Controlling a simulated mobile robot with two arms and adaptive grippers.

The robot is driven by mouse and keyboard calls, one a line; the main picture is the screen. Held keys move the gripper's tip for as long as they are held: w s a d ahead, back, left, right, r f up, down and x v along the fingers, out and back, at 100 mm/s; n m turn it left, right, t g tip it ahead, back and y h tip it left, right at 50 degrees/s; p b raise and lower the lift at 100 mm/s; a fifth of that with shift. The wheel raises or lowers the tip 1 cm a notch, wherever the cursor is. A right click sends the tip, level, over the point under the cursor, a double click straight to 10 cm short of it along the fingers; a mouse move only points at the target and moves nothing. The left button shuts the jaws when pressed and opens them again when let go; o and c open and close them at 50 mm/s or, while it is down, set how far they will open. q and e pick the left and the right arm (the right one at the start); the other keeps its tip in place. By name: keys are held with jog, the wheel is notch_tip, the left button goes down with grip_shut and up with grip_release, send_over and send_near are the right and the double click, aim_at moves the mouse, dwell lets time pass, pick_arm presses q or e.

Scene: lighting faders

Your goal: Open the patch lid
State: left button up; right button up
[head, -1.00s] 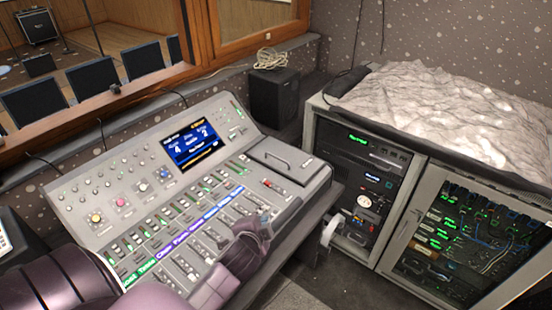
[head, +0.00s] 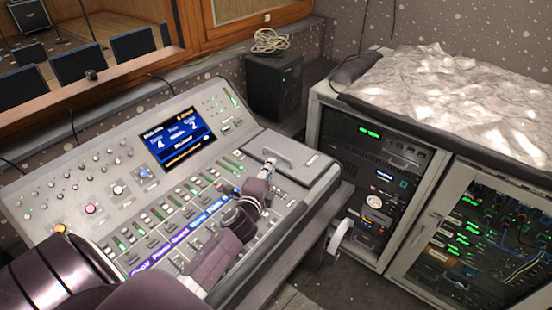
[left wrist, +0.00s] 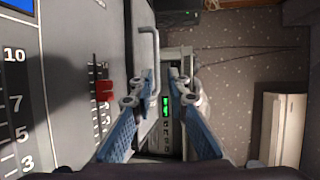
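The patch lid (head: 312,169) is a flat grey panel with a bar handle, at the upper right of the console (head: 85,170). It lies shut in the head view. My left gripper (head: 269,165) is close to the handle's left end; the head view does not show whether they touch. The bar handle (left wrist: 155,45) stands out just beyond the left finger there, along the lid's edge. My right gripper is not in view.
Faders and a red fader cap (left wrist: 105,90) lie beside the left finger. A lit screen (head: 178,138) is left of the lid. A black speaker (head: 273,85) stands behind it. Equipment racks (head: 375,180) stand to the right, past a gap.

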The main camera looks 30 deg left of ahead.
aim_at(277, 155)
pick_arm(q)
jog(key=x, duration=0.8)
jog(key=shift+s+a+f, duration=0.1)
jog(key=shift+a+f, duration=0.05)
jog(key=shift+f, duration=0.15)
jog(key=shift+w+a+f, duration=0.1)
jog(key=shift+w+a, duration=0.05)
jog(key=shift+w, duration=0.2)
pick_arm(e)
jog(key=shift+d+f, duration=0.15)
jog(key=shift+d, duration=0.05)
pick_arm(q)
grip_shut()
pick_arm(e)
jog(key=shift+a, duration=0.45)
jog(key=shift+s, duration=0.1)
